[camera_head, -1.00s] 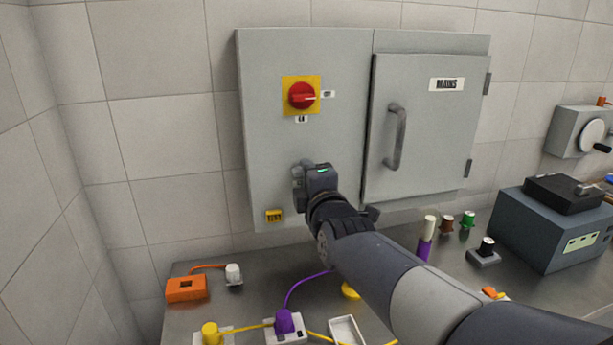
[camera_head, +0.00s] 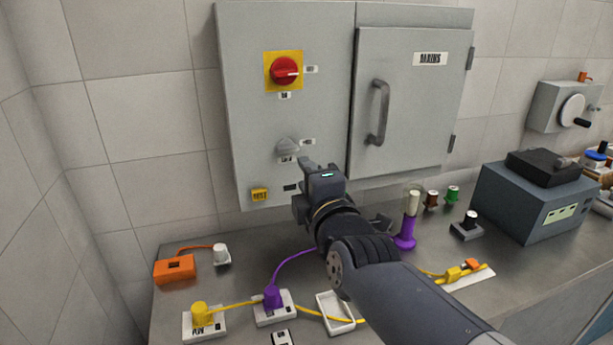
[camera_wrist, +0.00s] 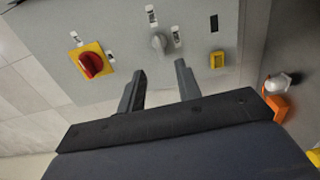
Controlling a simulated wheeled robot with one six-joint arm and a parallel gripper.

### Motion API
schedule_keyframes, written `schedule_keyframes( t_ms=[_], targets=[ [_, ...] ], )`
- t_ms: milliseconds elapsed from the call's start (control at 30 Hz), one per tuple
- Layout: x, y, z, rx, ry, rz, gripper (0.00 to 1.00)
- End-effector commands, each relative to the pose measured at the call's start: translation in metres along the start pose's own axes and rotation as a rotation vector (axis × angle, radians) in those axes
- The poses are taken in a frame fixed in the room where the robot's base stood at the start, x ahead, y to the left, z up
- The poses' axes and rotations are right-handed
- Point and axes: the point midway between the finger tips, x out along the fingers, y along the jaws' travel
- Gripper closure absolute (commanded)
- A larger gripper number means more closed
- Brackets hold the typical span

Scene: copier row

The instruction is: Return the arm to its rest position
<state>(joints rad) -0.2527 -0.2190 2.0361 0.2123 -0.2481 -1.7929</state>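My gripper (camera_head: 318,183) is in front of the lower part of the grey electrical cabinet (camera_head: 240,110), apart from it. In the wrist view my gripper (camera_wrist: 160,85) has its two fingers spread with nothing between them. A grey knob (camera_head: 288,146) sits on the cabinet above and left of my gripper; it also shows beyond the fingertips in the wrist view (camera_wrist: 159,41). The red rotary switch (camera_head: 284,71) on a yellow plate is above the knob. The cabinet door (camera_head: 415,110) marked MAINS is closed. My forearm hides part of the bench.
The bench (camera_head: 225,285) holds an orange box (camera_head: 174,270), a yellow plug (camera_head: 201,314), a purple plug (camera_head: 272,297), a white tray (camera_head: 338,312) and a purple-based post (camera_head: 406,232). A dark blue box (camera_head: 530,205) stands right. Tiled wall is at left.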

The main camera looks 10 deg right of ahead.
Motion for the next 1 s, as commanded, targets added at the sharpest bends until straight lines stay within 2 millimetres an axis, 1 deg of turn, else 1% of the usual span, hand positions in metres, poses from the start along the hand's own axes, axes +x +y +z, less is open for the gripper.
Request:
schedule_keyframes(
  t_ms=[200, 367, 800, 1000],
  targets=[
    [0.003, 0.000, 0.000, 0.001, 0.000, 0.000, 0.67],
    [0.017, 0.000, 0.000, -0.001, -0.001, 0.000, 0.67],
    [0.077, 0.001, 0.000, 0.001, -0.001, 0.001, 0.67],
    [0.099, 0.002, 0.000, 0.001, -0.001, 0.001, 0.67]
  ],
)
